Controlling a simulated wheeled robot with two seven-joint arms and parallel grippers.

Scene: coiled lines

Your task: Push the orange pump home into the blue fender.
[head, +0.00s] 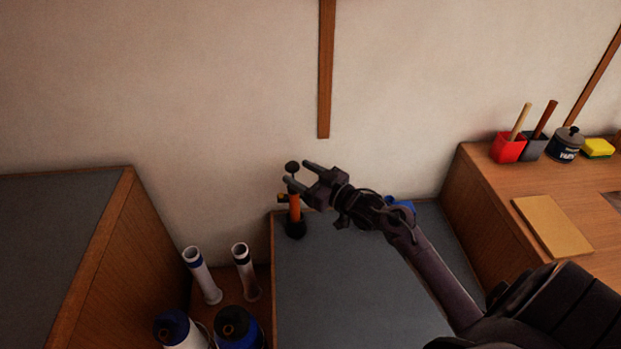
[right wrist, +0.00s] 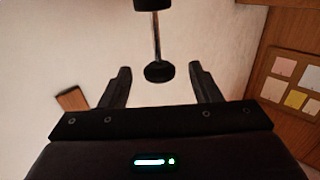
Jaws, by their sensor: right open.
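The orange pump (head: 294,210) stands upright on the grey bench top in the head view, with a black foot and a round black knob (head: 292,167) at its top. My right gripper (head: 296,172) is open at knob height, its two fingers around or just beside the knob. In the right wrist view the black knob (right wrist: 160,73) sits between the open fingers, apart from both, on a thin metal rod. A blue object (head: 401,203) lies mostly hidden behind my right arm. I cannot tell whether it is the blue fender. My left gripper is out of view.
A wooden counter at right holds a red cup (head: 508,147), a dark pot (head: 568,143) and a yellow sponge (head: 598,148).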

